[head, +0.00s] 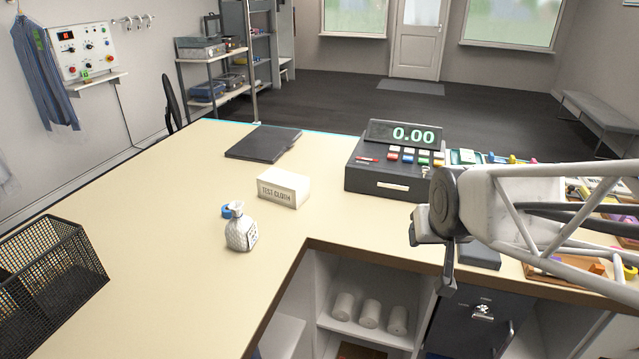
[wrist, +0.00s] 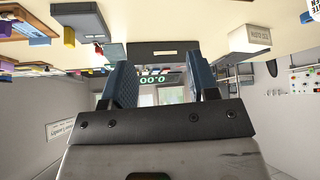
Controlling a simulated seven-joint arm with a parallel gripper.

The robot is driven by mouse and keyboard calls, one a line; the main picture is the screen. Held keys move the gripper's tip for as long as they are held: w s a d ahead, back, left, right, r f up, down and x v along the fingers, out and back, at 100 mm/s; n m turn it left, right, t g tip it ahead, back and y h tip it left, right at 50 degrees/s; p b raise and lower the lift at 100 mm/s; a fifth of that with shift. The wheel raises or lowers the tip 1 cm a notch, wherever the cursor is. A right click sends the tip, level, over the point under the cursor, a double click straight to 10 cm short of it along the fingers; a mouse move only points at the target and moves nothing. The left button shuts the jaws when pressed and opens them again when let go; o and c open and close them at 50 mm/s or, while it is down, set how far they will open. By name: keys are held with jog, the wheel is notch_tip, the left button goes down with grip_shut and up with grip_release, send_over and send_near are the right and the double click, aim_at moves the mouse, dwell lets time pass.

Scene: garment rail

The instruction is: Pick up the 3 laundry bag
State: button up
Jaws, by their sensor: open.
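A small white bag (head: 240,236) with a gathered neck and a dark-printed label stands upright on the cream counter (head: 160,225). The print is too small to read in the head view. A white piece with dark letters at the top right corner of the wrist view may be its label; I cannot tell. My gripper (head: 447,268) is at the counter's inner edge, well to the right of the bag and apart from it. In the wrist view my gripper (wrist: 163,76) has its two blue fingers spread, with nothing between them.
A white TEST CLOTH box (head: 283,189) and a blue roll (head: 229,210) are close behind the bag. A cash register (head: 395,170) stands to the right, a black folder (head: 263,143) at the back and a black mesh basket (head: 50,235) at the left. Counter in front of the bag is clear.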

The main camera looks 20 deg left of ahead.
jog(key=w+a+f+n+y, duration=0.1)
jog(key=w+a, duration=0.3)
jog(key=a, duration=0.5)
jog(key=n+t+y, duration=0.2)
jog(key=n+y, duration=0.3)
jog(key=y, duration=0.2)
send_near(235, 207)
jog(key=x, duration=0.2)
jog(key=f+x, duration=0.1)
jog(key=x, duration=0.1)
jog(key=shift+w, duration=0.1)
jog(key=shift+a+f, duration=0.1)
jog(key=shift+x, duration=1.25)
jog(key=shift+w, duration=0.1)
jog(key=shift+x, duration=2.5)
jog(key=shift+w, duration=0.1)
